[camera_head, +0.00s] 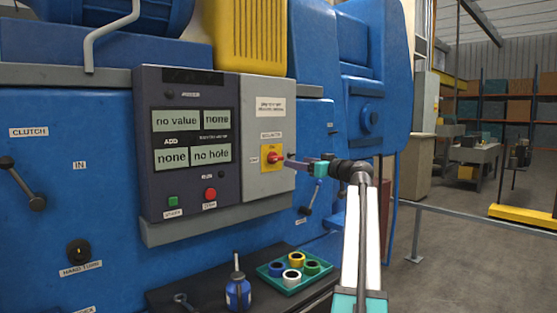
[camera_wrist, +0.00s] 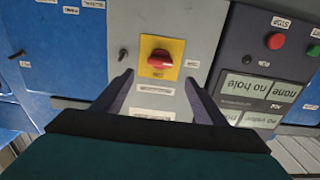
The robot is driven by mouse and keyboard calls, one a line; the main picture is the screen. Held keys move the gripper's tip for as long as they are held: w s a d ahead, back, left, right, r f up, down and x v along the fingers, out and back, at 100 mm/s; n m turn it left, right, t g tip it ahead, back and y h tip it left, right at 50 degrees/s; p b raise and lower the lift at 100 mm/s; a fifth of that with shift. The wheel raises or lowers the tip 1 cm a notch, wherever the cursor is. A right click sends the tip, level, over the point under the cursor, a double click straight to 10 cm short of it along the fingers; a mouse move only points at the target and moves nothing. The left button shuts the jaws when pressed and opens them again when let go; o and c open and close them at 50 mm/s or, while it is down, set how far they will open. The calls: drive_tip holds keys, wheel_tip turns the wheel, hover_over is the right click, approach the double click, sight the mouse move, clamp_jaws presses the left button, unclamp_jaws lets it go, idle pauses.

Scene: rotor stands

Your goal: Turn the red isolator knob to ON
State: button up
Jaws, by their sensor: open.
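The red isolator knob (camera_head: 271,157) sits on a yellow plate (camera_head: 265,150) on the grey panel, under a label reading like "ISOLATOR". In the wrist view the knob (camera_wrist: 160,58) is on its yellow plate (camera_wrist: 175,46), with a pale mark on it. Its exact setting is too small to read. My gripper (camera_head: 289,159) is just right of the knob in the head view, in front of the panel. In the wrist view my gripper (camera_wrist: 160,82) has its two dark fingers spread wide. Nothing is between them, and the knob lies beyond the tips, apart from them.
A dark display panel (camera_head: 180,185) with green and red buttons adjoins the grey panel. Below, a dark shelf (camera_head: 205,296) holds a blue bottle (camera_head: 237,293) and a green tray (camera_head: 268,270) of coloured rings. A lever (camera_head: 310,198) sticks out below right.

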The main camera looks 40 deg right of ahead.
sight(279, 159)
drive_tip(key=w+p, duration=0.1)
drive_tip(key=w, duration=0.2)
drive_tip(key=w+p, duration=0.1)
drive_tip(key=w, duration=0.3)
drive_tip(key=w+p, duration=0.1)
drive_tip(key=w, duration=0.3)
drive_tip(key=shift+w+d, duration=0.2)
drive_tip(key=shift+d, duration=0.15)
drive_tip(key=shift+c, duration=0.2)
